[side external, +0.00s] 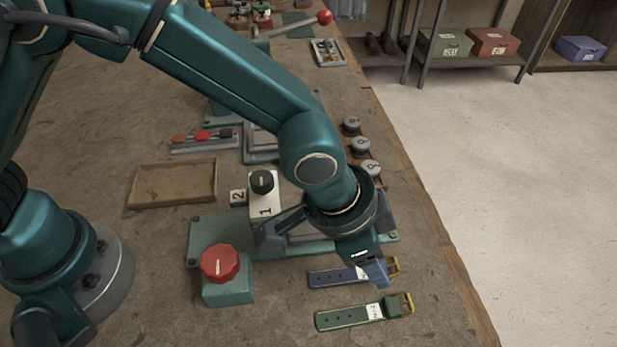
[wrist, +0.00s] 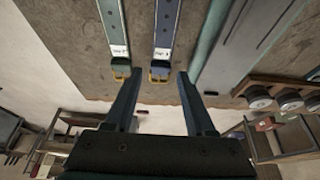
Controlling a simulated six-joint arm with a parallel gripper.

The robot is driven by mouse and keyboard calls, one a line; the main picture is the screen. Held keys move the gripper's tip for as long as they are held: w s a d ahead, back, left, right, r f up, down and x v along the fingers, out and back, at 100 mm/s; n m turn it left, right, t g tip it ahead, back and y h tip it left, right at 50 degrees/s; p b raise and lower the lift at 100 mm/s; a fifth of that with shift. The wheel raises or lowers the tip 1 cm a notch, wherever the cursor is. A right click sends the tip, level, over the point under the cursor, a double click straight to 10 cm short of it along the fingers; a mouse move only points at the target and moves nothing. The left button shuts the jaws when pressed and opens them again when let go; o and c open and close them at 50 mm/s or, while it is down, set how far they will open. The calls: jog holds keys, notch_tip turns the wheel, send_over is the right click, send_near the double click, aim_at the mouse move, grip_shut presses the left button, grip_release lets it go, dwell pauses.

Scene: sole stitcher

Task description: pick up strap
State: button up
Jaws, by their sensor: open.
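A blue strap (side external: 330,277) with a brass buckle lies on the bench, partly hidden by my gripper in the side view. In the wrist view the blue strap (wrist: 167,25) runs upward, its buckle end between my fingertips. A green strap (side external: 340,318) with a brass buckle and a white tag lies in front of it, about parallel. It also shows in the wrist view (wrist: 112,22), left of the fingers. My gripper (side external: 371,272) is over the buckle end of the blue strap. In the wrist view my gripper (wrist: 160,73) has its fingers apart with nothing held.
A red knob on a green box (side external: 228,292) stands left of the straps. A green machine base (side external: 210,233) lies just behind the blue strap. Several spools (side external: 360,147) stand near the bench's right edge. A wooden tray (side external: 140,198) is at the left.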

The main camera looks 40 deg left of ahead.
jog(key=shift+x, duration=0.8)
jog(key=shift+c, duration=0.3)
grip_shut()
